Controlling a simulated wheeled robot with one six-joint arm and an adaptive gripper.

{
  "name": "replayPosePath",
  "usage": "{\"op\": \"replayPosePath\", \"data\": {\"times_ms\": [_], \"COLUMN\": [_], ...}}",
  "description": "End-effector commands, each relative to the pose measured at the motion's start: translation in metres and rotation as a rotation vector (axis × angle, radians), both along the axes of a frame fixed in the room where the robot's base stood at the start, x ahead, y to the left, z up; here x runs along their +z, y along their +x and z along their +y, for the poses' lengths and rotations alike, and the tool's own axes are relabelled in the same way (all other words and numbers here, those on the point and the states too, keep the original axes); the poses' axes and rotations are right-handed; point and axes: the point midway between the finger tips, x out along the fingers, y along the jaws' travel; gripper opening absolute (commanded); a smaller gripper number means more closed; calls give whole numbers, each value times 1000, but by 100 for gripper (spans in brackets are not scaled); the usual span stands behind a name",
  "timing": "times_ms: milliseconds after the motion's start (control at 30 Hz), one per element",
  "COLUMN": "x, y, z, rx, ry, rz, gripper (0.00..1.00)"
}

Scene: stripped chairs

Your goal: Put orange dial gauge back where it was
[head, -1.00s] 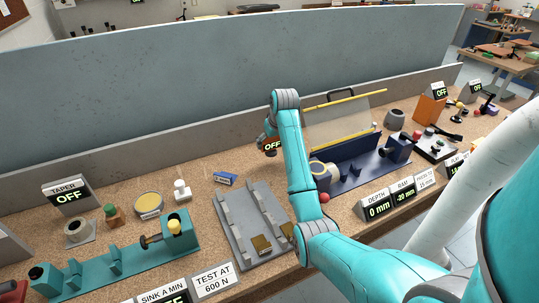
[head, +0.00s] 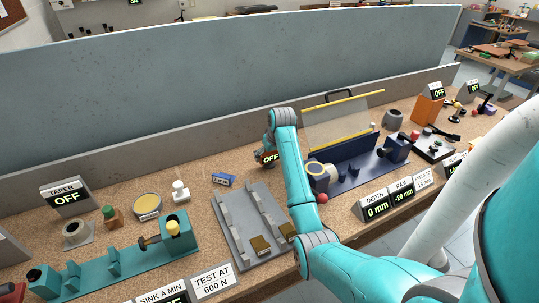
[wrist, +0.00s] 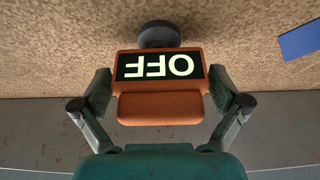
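The orange dial gauge (wrist: 160,108) has an orange body, a lit display that reads OFF upside down in the wrist view, and a dark round part at its far end. My gripper (wrist: 160,82) has one finger against each side of it and is shut on it. In the head view the gauge (head: 270,158) shows small beside my arm, over the back part of the bench, left of the navy press fixture (head: 345,172). My arm hides part of it. I cannot tell if its round end touches the bench.
A blue box (head: 223,180) lies left of the gauge. A grey slotted plate (head: 235,232) with brown blocks is in front. A teal fixture (head: 115,262) stands at the left. A grey wall (head: 130,160) runs behind. Bare cork bench surrounds the gauge.

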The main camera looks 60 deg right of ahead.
Motion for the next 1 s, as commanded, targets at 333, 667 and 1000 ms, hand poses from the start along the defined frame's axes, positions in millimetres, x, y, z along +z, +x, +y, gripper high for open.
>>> {"op": "replayPosePath", "data": {"times_ms": [333,667,1000], "x": [4,53,103], "y": [0,-17,-36], "z": [0,10,22], "rx": [0,0,0], "ry": [0,-3,-1], "rz": [0,-3,-1], "gripper": [100,100,100]}}
